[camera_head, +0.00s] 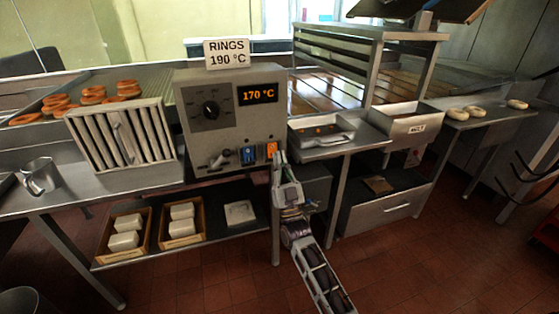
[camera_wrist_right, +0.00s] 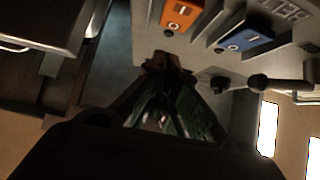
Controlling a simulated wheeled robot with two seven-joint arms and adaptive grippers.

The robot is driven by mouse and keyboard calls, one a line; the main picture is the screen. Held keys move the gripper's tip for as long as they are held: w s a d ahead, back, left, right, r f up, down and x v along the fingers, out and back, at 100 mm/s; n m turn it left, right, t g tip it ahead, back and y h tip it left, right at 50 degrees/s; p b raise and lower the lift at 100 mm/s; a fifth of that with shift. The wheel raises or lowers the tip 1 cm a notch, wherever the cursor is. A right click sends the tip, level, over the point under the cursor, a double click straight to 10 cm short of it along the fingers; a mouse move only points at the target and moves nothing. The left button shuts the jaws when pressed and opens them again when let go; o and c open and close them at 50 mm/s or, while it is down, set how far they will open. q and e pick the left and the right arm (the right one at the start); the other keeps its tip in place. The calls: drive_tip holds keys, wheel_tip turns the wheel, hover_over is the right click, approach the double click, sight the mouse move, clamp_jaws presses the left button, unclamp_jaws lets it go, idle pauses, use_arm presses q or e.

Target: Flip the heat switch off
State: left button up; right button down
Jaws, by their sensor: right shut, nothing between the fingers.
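The grey control box (camera_head: 205,88) carries a round black dial (camera_head: 211,109) and a lit display (camera_head: 257,95) reading 170 °C. At its lower right are an orange rocker switch (camera_head: 271,149) and a blue one (camera_head: 248,155). In the right wrist view the orange switch (camera_wrist_right: 181,14) and blue switch (camera_wrist_right: 245,38) are close up. My right gripper (camera_head: 280,157) is shut and empty, close beside the orange switch. Its fingertips (camera_wrist_right: 165,62) are just below it in the wrist view; contact cannot be told.
A lever with a dark knob (camera_head: 222,157) sticks out left of the switches. A "RINGS 190 °C" sign (camera_head: 227,53) stands on the box. A slatted rack (camera_head: 122,136) leans at left and a tray (camera_head: 320,135) sits at right.

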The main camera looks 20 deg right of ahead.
use_arm(q)
drive_tip(key=shift+s+a+f, duration=0.15)
drive_tip(key=shift+s+f, duration=0.1)
drive_tip(key=shift+s, duration=0.05)
use_arm(e)
drive_tip(key=s+r+v, duration=0.1)
drive_tip(key=v, duration=0.9)
drive_tip(key=shift+s+r, duration=0.25)
drive_tip(key=shift+s, duration=0.2)
use_arm(q)
drive_tip(key=shift+w, duration=0.1)
drive_tip(key=shift+r, duration=0.1)
use_arm(e)
drive_tip(key=shift+w, duration=0.1)
